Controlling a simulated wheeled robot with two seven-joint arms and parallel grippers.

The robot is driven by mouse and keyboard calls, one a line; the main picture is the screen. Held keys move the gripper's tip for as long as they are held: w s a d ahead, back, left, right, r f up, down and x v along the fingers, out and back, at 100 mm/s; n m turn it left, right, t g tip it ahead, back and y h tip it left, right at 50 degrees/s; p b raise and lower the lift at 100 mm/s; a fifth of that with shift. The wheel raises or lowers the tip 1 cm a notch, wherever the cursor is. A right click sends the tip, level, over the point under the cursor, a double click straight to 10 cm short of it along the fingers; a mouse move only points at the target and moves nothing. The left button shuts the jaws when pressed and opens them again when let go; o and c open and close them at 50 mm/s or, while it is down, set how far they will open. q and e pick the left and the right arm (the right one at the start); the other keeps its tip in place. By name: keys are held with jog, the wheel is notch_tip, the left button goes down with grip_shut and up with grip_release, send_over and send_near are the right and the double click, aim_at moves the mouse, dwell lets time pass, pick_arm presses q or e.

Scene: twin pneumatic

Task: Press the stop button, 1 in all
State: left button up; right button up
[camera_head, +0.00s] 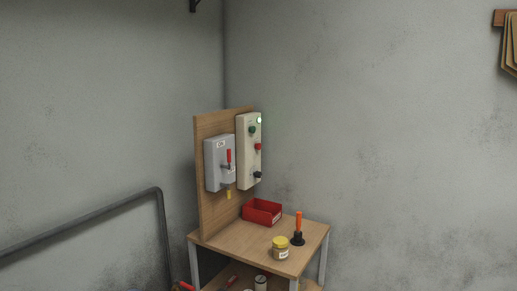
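A cream control box (243,165) is mounted on an upright wooden board (208,221) at the back of a small table. Its face carries a green button (252,129) near the top, a red button (258,147) below it, and a black knob (257,175) near the bottom. A small white light (259,120) shows at the top. The red button looks like the stop button, but I cannot read any label on it. Neither of my grippers is in view.
A grey switch box (215,165) with a red lever hangs left of the control box. The wooden table (262,240) bears a red bin (262,211), a yellow-lidded jar (281,247) and an orange-handled tool (298,225). A grey rail (90,220) stands at left.

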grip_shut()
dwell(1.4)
